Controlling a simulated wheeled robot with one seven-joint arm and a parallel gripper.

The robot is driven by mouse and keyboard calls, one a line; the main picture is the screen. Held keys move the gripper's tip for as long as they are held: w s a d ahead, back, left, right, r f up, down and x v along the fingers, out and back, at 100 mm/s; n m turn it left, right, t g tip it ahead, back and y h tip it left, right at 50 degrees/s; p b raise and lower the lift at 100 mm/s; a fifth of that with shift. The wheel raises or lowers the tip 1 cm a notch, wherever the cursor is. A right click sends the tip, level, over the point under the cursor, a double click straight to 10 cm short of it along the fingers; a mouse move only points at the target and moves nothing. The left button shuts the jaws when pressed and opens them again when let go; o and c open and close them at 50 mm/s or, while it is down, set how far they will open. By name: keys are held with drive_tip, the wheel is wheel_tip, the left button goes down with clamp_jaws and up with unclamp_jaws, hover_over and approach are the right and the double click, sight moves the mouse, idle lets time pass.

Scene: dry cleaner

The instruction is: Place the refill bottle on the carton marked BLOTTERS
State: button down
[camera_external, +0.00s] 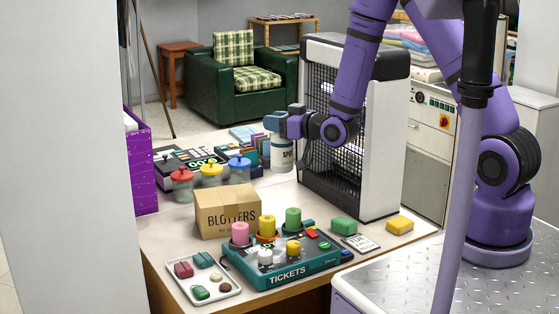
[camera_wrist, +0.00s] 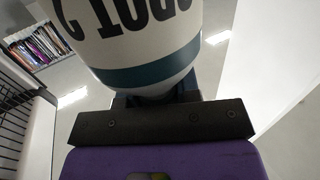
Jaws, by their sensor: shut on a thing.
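The refill bottle (camera_external: 282,155) is white with dark lettering and a teal band. My gripper (camera_external: 277,124) is shut on its upper part, near the left side of the black-and-white heater-like unit. The bottle also fills the top of the wrist view (camera_wrist: 130,40), just beyond the jaws. I cannot tell whether its base touches the counter. The brown carton marked BLOTTERS (camera_external: 222,221) stands on the counter, in front and to the left of the bottle. Its top is bare.
The tall black-and-white unit (camera_external: 388,150) stands right of the bottle. A teal TICKETS device (camera_external: 285,277) with coloured cylinders is in front of the carton. Jars with red, yellow and blue lids (camera_external: 211,178) stand behind it. A small tray (camera_external: 205,300) is at the front left.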

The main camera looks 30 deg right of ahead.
drive_tip(key=s+a+f+n+g+y, duration=0.1)
drive_tip(key=s+a+f+n+y, duration=0.1)
drive_tip(key=a+f, duration=0.35)
drive_tip(key=w+a+f, duration=0.2)
drive_tip(key=w, duration=0.5)
drive_tip(key=w+a+f, duration=0.2)
drive_tip(key=w, duration=0.5)
drive_tip(key=shift+w+a+f, duration=0.15)
drive_tip(key=shift+w+a, duration=0.2)
drive_tip(key=shift+w, duration=0.05)
drive_tip(key=shift+f, duration=0.1)
drive_tip(key=c, duration=0.8)
unclamp_jaws()
drive_tip(key=shift+f, duration=0.1)
drive_tip(key=v, duration=1.2)
drive_tip(key=shift+d+r, duration=0.1)
drive_tip(key=shift+r, duration=0.15)
